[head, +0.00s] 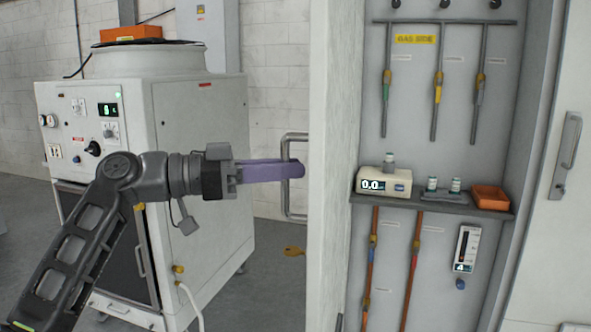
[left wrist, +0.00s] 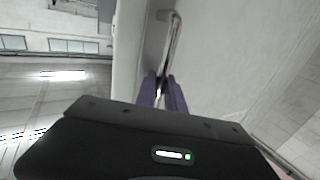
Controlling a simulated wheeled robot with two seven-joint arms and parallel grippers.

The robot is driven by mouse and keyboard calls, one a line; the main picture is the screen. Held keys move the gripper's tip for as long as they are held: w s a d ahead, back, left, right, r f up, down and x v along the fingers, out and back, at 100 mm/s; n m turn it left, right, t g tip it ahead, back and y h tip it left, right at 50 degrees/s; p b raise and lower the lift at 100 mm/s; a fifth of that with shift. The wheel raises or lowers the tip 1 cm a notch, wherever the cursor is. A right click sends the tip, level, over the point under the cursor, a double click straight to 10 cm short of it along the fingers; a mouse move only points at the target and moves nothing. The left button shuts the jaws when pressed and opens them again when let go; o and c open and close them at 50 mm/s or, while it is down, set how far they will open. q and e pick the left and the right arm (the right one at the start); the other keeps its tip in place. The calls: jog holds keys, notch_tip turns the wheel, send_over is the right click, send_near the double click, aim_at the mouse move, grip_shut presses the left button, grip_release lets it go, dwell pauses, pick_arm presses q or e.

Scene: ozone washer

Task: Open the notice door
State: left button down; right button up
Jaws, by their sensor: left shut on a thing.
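A pale cabinet door (head: 334,150) stands swung out, seen nearly edge-on in the head view, with the cabinet interior (head: 420,110) exposed to its right. A metal bar handle (head: 291,205) is on the door's left face. My left gripper (head: 296,171), with purple fingers, is shut on this handle. In the left wrist view the fingers (left wrist: 163,94) close around the lower part of the handle (left wrist: 172,45), beside the door face (left wrist: 220,60). No notice shows on the visible part of this door. My right gripper is not in view.
A second door (head: 545,230) with its own handle (head: 570,142) is at the right. A shelf (head: 430,204) inside holds a meter box (head: 383,184), small bottles and an orange tray (head: 490,197). A white machine (head: 200,150) stands behind my left arm.

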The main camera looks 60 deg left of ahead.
pick_arm(q)
jog(key=shift+s+a+r, duration=0.15)
jog(key=shift+s+a, duration=0.05)
jog(key=shift+a, duration=0.1)
jog(key=c, duration=1.4)
grip_release()
jog(key=shift+c, duration=0.2)
jog(key=v, duration=0.7)
jog(key=shift+s, duration=0.35)
jog(key=shift+a, duration=0.1)
